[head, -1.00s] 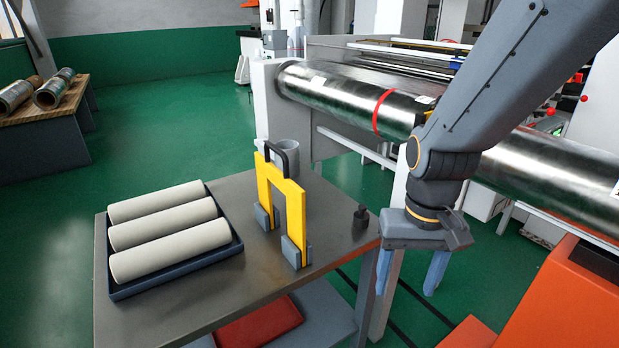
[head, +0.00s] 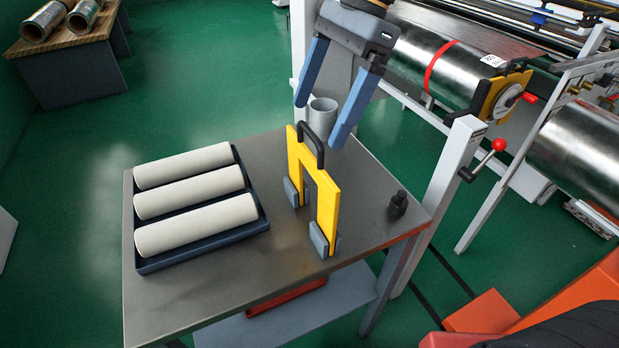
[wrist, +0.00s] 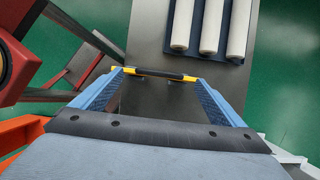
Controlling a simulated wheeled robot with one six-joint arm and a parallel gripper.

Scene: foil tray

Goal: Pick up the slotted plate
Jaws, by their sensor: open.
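The slotted plate (head: 328,205) is a yellow upright plate with an open slot at its lower middle and a black handle (head: 311,143) on top. It stands between small grey blocks (head: 318,238) on the metal table. My gripper (head: 319,122) is open and empty above the plate, its two blue fingers pointing down around the handle's level. In the wrist view, the black handle (wrist: 160,74) and the yellow top edge (wrist: 190,79) lie between and just beyond my fingertips (wrist: 161,80). I cannot tell the exact height gap.
A dark blue tray (head: 205,241) with three pale rolls stands left on the table (head: 250,285). A grey cup (head: 323,112) is behind the plate, and a small black weight (head: 398,204) is to its right. A machine with a steel roller (head: 420,50) is behind.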

